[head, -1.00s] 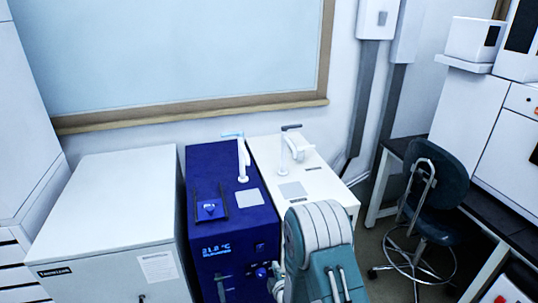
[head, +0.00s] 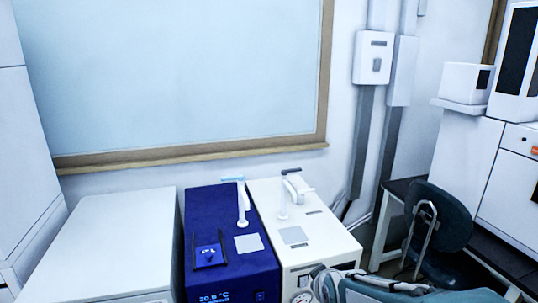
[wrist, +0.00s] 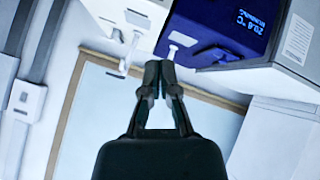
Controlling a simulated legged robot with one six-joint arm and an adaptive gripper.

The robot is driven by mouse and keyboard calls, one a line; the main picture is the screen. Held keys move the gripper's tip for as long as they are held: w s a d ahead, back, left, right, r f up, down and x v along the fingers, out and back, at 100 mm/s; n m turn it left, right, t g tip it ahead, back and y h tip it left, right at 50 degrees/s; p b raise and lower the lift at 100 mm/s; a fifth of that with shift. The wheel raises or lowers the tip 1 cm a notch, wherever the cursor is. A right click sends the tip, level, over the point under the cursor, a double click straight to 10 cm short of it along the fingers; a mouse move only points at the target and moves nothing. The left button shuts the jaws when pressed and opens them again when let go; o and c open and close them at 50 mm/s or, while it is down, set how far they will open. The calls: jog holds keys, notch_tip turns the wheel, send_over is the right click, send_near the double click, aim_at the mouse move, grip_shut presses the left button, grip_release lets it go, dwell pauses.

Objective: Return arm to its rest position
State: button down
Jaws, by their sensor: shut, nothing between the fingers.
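My gripper (wrist: 158,68) shows in the wrist view with its dark fingers together and nothing between them. It points toward the instruments, which appear upside down there. In the head view, part of my arm (head: 400,290) lies low along the bottom edge, right of centre. A blue instrument (head: 228,225) with a lit temperature display stands beside a white instrument (head: 315,245). The blue instrument also shows at the top of the wrist view (wrist: 205,28). I see no contact between the gripper and either instrument.
A large white cabinet (head: 115,240) stands left of the blue instrument. A framed window or board (head: 180,80) covers the wall behind. A wall box (head: 373,58) hangs behind.

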jog(key=s+d+r+m+g, duration=0.2)
jog(key=s+r+m, duration=0.1)
jog(key=s, duration=0.7)
jog(key=s+d+r+m+g, duration=0.1)
jog(key=s+d+r+m, duration=0.1)
jog(key=s, duration=0.9)
jog(key=shift+s+r+m+g+h, duration=0.25)
jog(key=shift+r+m+g+h, duration=0.15)
jog(key=shift+r+m, duration=0.55)
jog(key=shift+d, duration=0.1)
